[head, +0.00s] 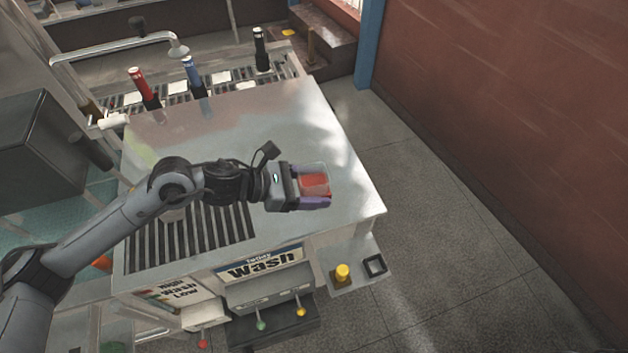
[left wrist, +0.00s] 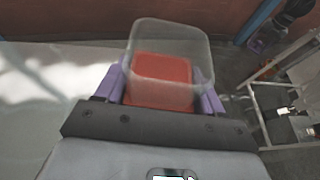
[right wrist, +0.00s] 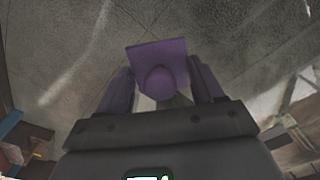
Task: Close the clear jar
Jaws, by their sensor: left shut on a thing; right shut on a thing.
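The clear jar (head: 315,182) is a see-through square container with red contents. My left gripper (head: 318,192) is shut on it and holds it over the right part of the metal counter. In the left wrist view the jar (left wrist: 172,60) sits between the purple fingers, its top open and uncovered. My right gripper (right wrist: 160,92) is shut on a purple square lid (right wrist: 150,53) with a rounded knob. The lid is apart from the jar, over grey floor in the right wrist view. The right gripper is outside the head view.
The metal counter (head: 270,125) has a slotted grate (head: 190,240) at its left front. A yellow button (head: 342,271) is at the front. Open floor (head: 450,230) lies to the right.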

